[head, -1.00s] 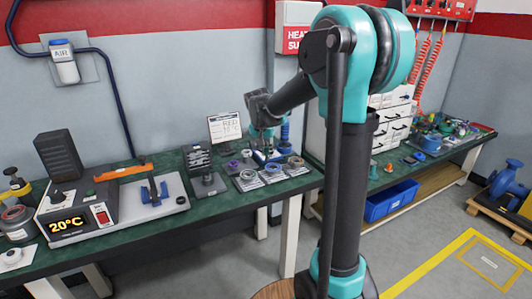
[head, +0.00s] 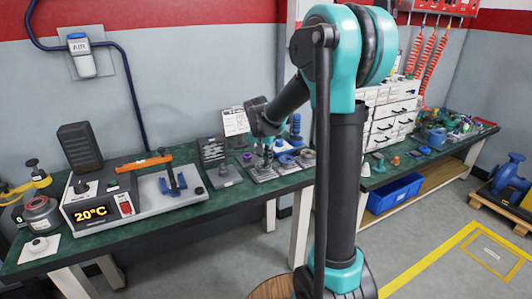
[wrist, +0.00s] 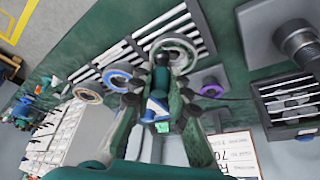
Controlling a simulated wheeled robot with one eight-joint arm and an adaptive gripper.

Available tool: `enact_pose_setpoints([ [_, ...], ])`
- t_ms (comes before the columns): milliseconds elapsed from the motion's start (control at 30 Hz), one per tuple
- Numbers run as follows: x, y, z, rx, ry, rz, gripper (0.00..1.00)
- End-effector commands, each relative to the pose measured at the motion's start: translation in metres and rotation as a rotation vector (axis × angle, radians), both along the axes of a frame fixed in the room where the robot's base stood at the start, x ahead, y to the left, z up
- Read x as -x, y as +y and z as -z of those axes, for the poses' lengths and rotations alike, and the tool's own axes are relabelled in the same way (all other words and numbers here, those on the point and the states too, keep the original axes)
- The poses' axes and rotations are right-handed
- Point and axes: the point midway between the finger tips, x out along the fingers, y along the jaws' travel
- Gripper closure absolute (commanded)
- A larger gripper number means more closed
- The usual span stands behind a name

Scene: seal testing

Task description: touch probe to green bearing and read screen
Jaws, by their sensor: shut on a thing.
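My gripper (head: 266,148) is over the ring bearings at the bench's far right end. In the wrist view it (wrist: 160,102) is shut on a dark green probe (wrist: 161,80) with a blue-white part and a small bright green patch that may be its screen. The probe's end overlaps a pale grey-green ring bearing (wrist: 186,46); I cannot tell whether they touch. A blue-ringed bearing (wrist: 113,78) and a brown one (wrist: 87,94) lie left of it. The green patch shows no readable text.
A white notice (head: 236,121) stands behind the bearings. A black slotted rack (head: 213,150) and a purple ring (wrist: 212,90) are close by. A heater unit (head: 91,205) reads 20°C at left. A blue bin (head: 395,193) sits below the right bench.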

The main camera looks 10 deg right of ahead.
Motion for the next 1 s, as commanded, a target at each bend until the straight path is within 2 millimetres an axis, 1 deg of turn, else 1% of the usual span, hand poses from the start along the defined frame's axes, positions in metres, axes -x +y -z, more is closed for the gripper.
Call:
enact_pose_setpoints([
  [567, 0.0000, 0.0000, 0.0016, 0.000, 0.000, 0.000, 1.00],
  [1000, -0.0003, 0.0001, 0.0084, 0.000, 0.000, 0.000, 1.00],
])
